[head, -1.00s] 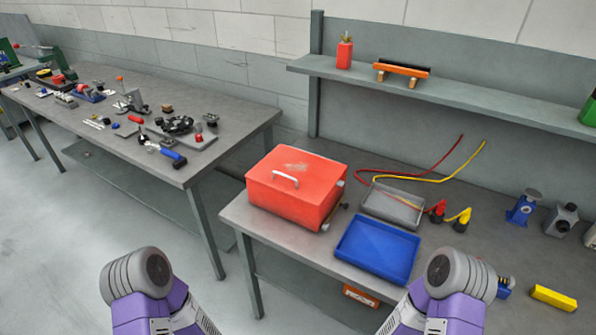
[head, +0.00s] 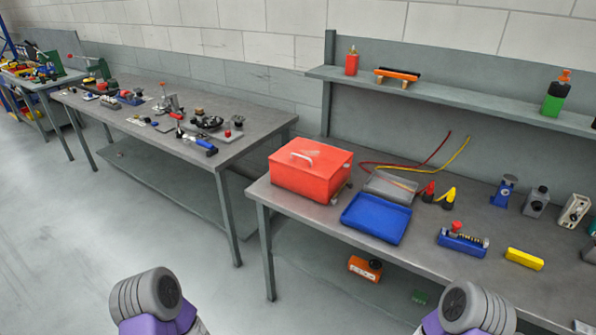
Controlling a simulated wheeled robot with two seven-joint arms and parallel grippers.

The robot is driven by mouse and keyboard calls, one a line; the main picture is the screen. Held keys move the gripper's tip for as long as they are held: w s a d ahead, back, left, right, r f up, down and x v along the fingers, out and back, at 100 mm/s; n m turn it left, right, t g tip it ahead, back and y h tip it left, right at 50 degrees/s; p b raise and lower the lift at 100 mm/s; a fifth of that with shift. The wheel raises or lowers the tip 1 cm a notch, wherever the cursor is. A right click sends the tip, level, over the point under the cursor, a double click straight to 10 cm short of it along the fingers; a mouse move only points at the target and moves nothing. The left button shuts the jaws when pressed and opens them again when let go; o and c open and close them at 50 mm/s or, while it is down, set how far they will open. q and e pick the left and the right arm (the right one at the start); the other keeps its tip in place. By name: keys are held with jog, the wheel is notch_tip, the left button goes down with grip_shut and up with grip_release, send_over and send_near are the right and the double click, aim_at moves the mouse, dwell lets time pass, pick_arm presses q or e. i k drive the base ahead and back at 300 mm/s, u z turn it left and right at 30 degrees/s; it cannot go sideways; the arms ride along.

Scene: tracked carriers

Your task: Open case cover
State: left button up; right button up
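The case is a red box (head: 310,170) with a pale handle on its lid, standing on the left end of the right-hand workbench (head: 290,203). Its cover is down and looks shut. My two arms show only as purple and grey links at the bottom edge, well short of the bench and apart from the case. Neither gripper is in the picture.
A blue tray (head: 376,219) and a grey tray (head: 391,187) lie right of the case, with red and yellow cables (head: 428,163) behind. A blue device (head: 461,240) and a yellow block (head: 524,259) lie further right. A second table (head: 150,127) full of tools stands left. Floor between is clear.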

aim_at(322, 161)
jog(key=z, duration=1.15)
jog(key=k, duration=0.1)
jog(key=u, duration=2.4)
jog(key=i, duration=0.9)
jog(key=z, duration=0.75)
jog(key=i, duration=0.7)
jog(key=z, duration=0.85)
